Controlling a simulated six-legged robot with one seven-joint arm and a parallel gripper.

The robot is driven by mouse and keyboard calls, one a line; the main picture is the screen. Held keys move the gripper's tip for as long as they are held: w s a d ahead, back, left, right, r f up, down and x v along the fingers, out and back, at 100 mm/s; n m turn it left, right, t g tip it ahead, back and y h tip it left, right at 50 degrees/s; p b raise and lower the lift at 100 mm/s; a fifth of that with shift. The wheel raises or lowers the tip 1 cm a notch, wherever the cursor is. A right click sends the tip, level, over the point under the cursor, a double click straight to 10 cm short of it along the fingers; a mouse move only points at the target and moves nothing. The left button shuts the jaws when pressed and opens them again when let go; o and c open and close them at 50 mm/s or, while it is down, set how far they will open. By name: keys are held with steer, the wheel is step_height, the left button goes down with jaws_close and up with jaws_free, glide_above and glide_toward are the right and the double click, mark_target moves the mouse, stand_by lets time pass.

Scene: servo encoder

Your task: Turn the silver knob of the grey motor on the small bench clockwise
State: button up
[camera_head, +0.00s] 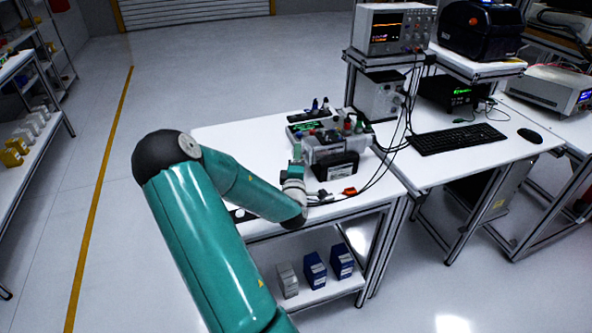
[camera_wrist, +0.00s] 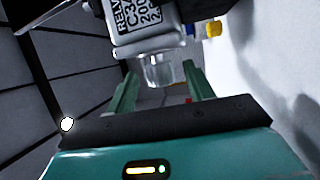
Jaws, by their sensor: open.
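In the wrist view, the grey motor (camera_wrist: 128,32), with a printed label, is at the top. Its silver knob (camera_wrist: 160,72) is a shiny short cylinder pointing down toward my gripper (camera_wrist: 159,74). My gripper is open, with one green finger on each side of the knob. Gaps show between the fingers and the knob, so it does not look gripped. In the head view, my arm reaches over the small white bench (camera_head: 228,133), and my wrist (camera_head: 293,184) is by the equipment there.
A grey box with coloured terminals (camera_head: 322,146) and a black device (camera_head: 334,171) stand close to my wrist. Dark cables (camera_head: 378,178) cross the bench's right side. An orange connector (camera_head: 349,191) lies near the front edge. The bench's back left is clear.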

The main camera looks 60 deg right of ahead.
steer(key=v, duration=1.3)
steer(key=shift+s+a, duration=0.1)
steer(key=shift+a, duration=0.05)
steer(key=shift+a, duration=0.1)
